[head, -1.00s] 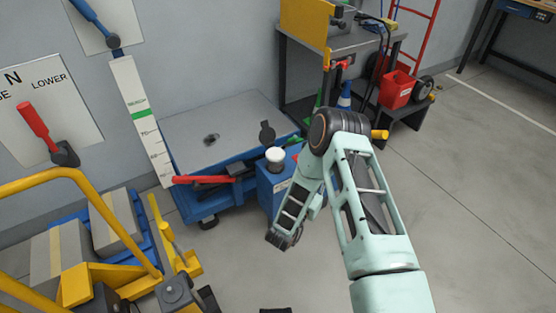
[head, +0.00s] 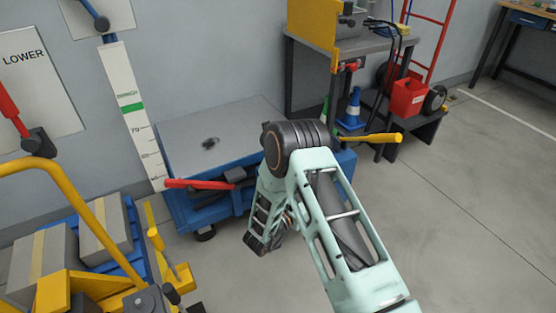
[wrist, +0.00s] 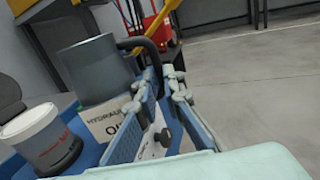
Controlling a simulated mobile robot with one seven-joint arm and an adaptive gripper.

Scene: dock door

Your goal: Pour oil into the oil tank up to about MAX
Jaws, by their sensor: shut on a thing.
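In the wrist view, my gripper (wrist: 164,82) is shut on the dark handle of a grey cylindrical jug (wrist: 97,70). The jug is slightly tilted, and its contents are not visible. In the head view, my arm hides the gripper, jug and reservoir; part of the blue tank (head: 345,163) shows.
A blue lift table (head: 215,130) with a red lever (head: 200,184) stands by the wall. A yellow pallet truck (head: 75,290) is at lower left. The floor at right is clear.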

